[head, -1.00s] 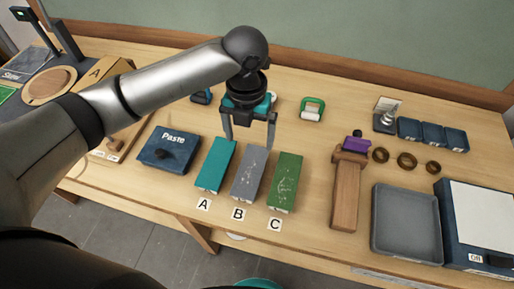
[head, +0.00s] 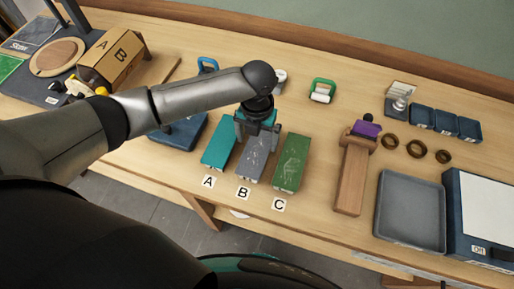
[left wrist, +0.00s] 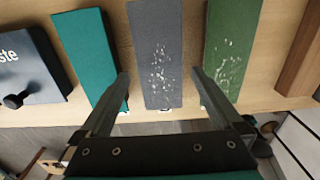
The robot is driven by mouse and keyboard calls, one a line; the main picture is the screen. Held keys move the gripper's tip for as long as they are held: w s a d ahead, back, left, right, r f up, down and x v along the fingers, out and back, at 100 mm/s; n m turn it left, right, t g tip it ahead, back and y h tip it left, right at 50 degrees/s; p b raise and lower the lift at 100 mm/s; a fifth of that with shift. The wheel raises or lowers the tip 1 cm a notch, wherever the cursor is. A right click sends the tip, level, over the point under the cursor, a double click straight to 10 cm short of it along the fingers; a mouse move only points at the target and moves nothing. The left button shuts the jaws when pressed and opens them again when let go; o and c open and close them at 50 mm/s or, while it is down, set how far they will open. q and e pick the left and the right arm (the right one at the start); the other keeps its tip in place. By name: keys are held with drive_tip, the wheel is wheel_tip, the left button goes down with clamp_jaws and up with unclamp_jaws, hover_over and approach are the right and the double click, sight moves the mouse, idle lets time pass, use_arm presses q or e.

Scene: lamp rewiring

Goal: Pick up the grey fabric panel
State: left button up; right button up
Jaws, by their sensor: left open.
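The grey fabric panel (head: 251,164) with pale speckles lies on the table behind the B label, between a teal panel (head: 219,150) and a green panel (head: 291,162). My left gripper (head: 257,138) is above the grey panel, covering its far part in the head view. In the left wrist view the grey panel (left wrist: 158,45) lies between the two spread, empty fingers of the left gripper (left wrist: 160,78). Whether the fingertips touch the neighbouring panels cannot be told. My right gripper is not in view.
A blue Paste box (left wrist: 28,65) stands left of the panels, partly behind my arm in the head view. A wooden tool (head: 353,175), several brass rings (head: 416,149) and a grey tray (head: 410,212) lie to the right. The table's front edge is close.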

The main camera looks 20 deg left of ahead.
sight(257, 149)
use_arm(q)
drive_tip(key=shift+f, duration=1.55)
drive_tip(key=shift+c, duration=0.2)
drive_tip(key=c, duration=1.1)
drive_tip(key=shift+r, duration=0.2)
